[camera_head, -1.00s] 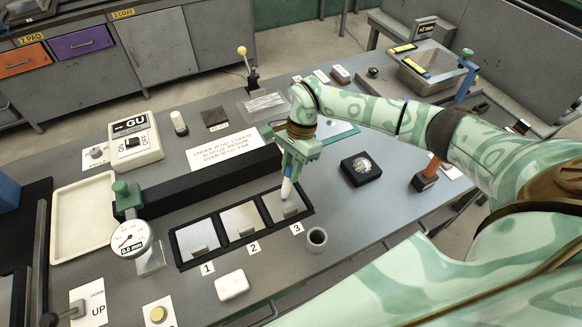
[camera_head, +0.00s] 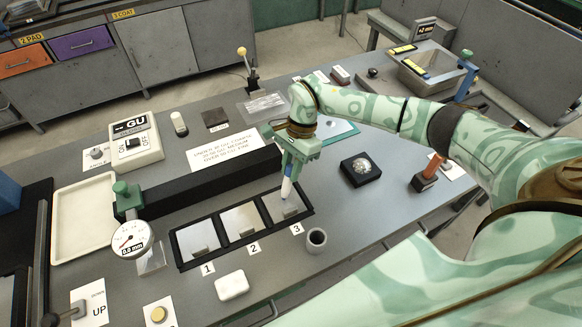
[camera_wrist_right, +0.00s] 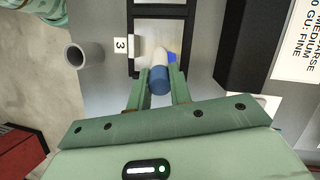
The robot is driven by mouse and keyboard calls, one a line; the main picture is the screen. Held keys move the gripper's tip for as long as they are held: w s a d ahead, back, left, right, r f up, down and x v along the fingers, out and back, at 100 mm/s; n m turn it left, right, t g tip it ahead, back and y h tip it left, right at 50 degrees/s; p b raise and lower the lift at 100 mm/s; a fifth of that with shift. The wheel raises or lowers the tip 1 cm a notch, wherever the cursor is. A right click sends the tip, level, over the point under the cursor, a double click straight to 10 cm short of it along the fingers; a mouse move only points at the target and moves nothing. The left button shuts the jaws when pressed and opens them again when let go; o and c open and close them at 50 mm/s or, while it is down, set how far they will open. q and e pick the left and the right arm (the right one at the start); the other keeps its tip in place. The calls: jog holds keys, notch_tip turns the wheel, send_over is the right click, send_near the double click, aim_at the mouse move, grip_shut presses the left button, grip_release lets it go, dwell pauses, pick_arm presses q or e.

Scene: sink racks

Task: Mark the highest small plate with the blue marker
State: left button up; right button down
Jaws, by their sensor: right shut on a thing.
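Three small square plates sit in a black frame (camera_head: 180,262), numbered 1, 2 and 3: plate 1 (camera_head: 197,236), plate 2 (camera_head: 239,216) and plate 3 (camera_head: 290,199). I cannot tell which plate is highest. My right gripper (camera_head: 289,172) is shut on the white-bodied marker (camera_head: 286,188) and holds it tip down at plate 3. In the right wrist view the marker's blue end (camera_wrist_right: 159,80) is between the fingers. A blue patch (camera_wrist_right: 172,57) shows beside its white body; contact at the tip is hidden. My left gripper is not in view.
A dial gauge (camera_head: 131,239) reading 0.0 mm stands left of plate 1 on a black bar (camera_head: 210,180). A white block (camera_head: 231,286) lies in front of the frame. A black puck holder (camera_head: 361,169) stands to the right.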

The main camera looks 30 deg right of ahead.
jog(key=shift+r+p, duration=2)
jog(key=shift+r, duration=1.2)
